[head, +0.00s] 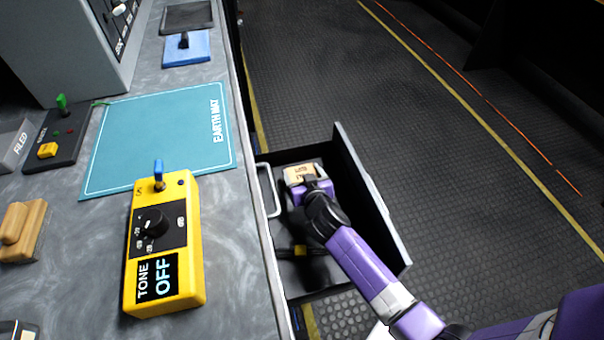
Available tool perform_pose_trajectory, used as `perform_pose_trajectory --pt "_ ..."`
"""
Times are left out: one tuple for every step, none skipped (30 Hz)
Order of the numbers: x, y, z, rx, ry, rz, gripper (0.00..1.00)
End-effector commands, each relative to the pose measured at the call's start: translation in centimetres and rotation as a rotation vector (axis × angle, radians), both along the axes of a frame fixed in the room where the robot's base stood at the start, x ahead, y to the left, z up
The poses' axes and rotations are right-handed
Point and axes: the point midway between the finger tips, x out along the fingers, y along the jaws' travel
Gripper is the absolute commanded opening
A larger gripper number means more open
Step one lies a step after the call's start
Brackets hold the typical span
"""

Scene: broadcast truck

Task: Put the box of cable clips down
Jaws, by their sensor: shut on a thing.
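The box of cable clips (299,174) is a small tan box with dark lettering on its top. It is inside the open drawer (377,203), toward the drawer's far end. My gripper (304,182) is shut on the box, reaching down into the drawer from the lower right. My purple and black arm hides part of the box and drawer. I cannot tell whether the box touches the drawer floor.
A black and yellow item (300,251) lies in the near part of the drawer. On the counter left are a yellow tone box (184,250) reading OFF, a teal mat (150,140) and a wooden block (24,232). The ribbed floor at right is clear.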

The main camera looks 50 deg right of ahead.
Motion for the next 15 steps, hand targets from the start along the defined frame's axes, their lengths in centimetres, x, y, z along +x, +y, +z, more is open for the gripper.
perform_pose_trajectory --pt "0.01 0.00 0.02 -0.001 -0.001 0.000 0.33" --pt "0.01 0.00 -0.06 0.000 0.000 0.000 0.33" --pt "0.01 -0.01 -0.21 0.000 0.000 0.000 0.33" --pt "-0.01 -0.01 -0.31 0.000 0.000 0.000 0.33" --pt "0.01 -0.01 -0.39 0.000 0.000 0.000 0.33" --pt "-0.01 0.00 -0.29 0.000 0.000 0.000 0.83" --pt "-0.02 0.00 -0.27 0.001 0.001 0.000 0.89" --pt "-0.02 0.00 -0.26 0.001 0.001 0.000 0.95" --pt "-0.02 0.00 -0.26 0.001 0.001 0.000 0.99" --pt "-0.02 0.00 -0.26 0.001 0.001 0.000 0.99" --pt "-0.02 0.00 -0.26 0.001 0.001 0.000 0.99" --pt "-0.03 0.00 -0.26 0.001 0.001 0.000 0.99" --pt "-0.03 0.00 -0.26 0.001 0.001 0.000 0.99" --pt "-0.03 0.00 -0.26 0.001 0.001 0.000 0.99" --pt "-0.03 0.00 -0.26 0.001 0.001 0.000 0.99"
